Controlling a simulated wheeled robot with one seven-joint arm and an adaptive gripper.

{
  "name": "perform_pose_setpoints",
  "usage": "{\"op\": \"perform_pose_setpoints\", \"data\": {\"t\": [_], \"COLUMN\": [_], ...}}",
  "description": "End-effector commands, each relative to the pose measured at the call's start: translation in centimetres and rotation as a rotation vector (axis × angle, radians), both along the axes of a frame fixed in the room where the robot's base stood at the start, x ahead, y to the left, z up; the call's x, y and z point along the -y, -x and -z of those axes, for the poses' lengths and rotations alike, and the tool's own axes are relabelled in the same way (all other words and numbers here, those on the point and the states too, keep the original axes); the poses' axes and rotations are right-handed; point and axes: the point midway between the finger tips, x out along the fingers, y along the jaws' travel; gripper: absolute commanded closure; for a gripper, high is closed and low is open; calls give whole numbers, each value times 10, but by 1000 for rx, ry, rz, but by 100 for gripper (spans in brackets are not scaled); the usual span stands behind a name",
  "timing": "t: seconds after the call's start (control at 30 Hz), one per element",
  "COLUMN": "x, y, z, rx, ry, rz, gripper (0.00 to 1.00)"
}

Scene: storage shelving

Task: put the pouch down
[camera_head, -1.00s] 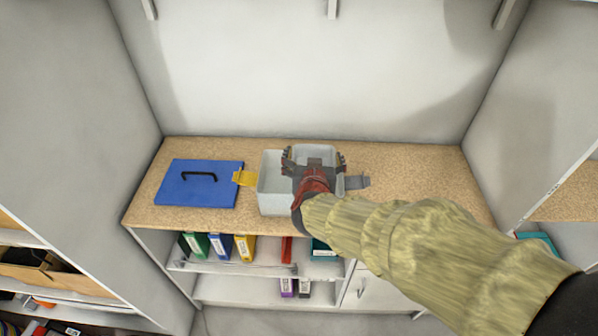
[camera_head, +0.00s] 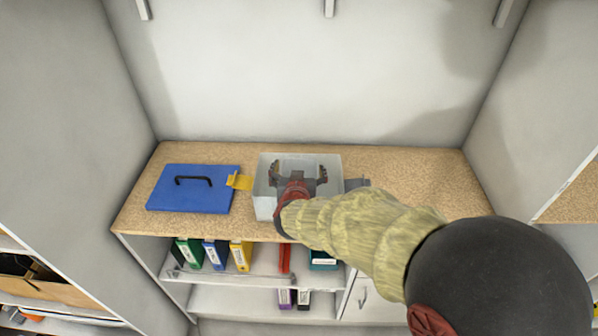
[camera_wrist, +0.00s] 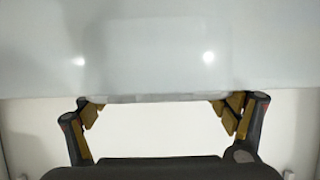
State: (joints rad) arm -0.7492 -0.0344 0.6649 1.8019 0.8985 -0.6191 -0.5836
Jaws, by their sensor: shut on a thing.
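My gripper (camera_head: 298,178) is inside the open light-grey box (camera_head: 264,203) on the wood-coloured counter. Its fingers are spread wide and shut on a pale thing, which I take to be the pouch. In the wrist view my gripper (camera_wrist: 160,108) has its dark fingers with yellow pads at both sides, and a pale grey edge shows between the tips. The large pale surface above blends with it, so the pouch's outline is unclear. In the head view the gripper and arm hide most of what is held, and I cannot tell whether it touches the box floor.
A blue lid (camera_head: 170,200) with a black handle lies left of the box. A yellow tab (camera_head: 240,181) and a grey tab (camera_head: 357,183) stick out at the box's sides. Binders (camera_head: 215,254) stand on the shelf below. The counter's right part is mostly clear.

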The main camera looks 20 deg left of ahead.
Motion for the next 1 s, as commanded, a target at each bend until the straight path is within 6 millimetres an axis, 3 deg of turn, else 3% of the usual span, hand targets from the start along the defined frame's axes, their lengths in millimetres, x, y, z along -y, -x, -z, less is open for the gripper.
{"op": "perform_pose_setpoints", "data": {"t": [0.63, 0.67, 0.87, 1.0], "x": [0, 0, 0, 0], "y": [0, 0, 0, 0], "z": [11, 11, 11, 11], "rx": [1, 1, 0, 0], "ry": [0, 0, 0, 0], "rz": [0, 0, 0, 0], "gripper": [30, 12, 1, 0]}}
